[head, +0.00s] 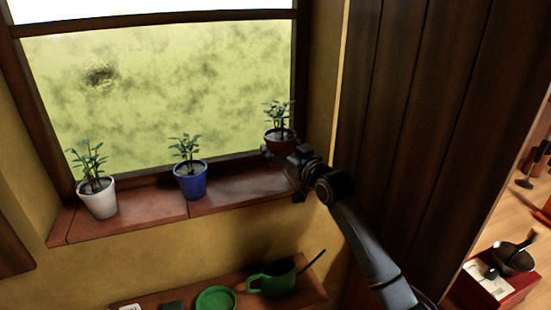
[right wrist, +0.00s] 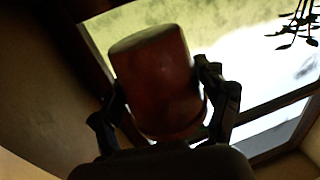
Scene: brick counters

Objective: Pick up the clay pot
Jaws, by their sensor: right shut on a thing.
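The clay pot (head: 280,142) is reddish-brown and holds a small leafy plant (head: 279,117). It is at the right end of the window sill, in front of the glass, and looks raised above the sill. My right gripper (head: 287,158) is shut on it, coming from the lower right. In the right wrist view the pot (right wrist: 158,85) is between the two dark fingers of the gripper (right wrist: 162,98), one on each side. That view is dark and appears upside down, and the pot's own plant is hidden there. My left gripper is not in view.
A blue pot (head: 191,182) and a white pot (head: 99,201), both with plants, stand on the brick sill (head: 235,192) to the left. A dark wooden panel (head: 415,120) stands right.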

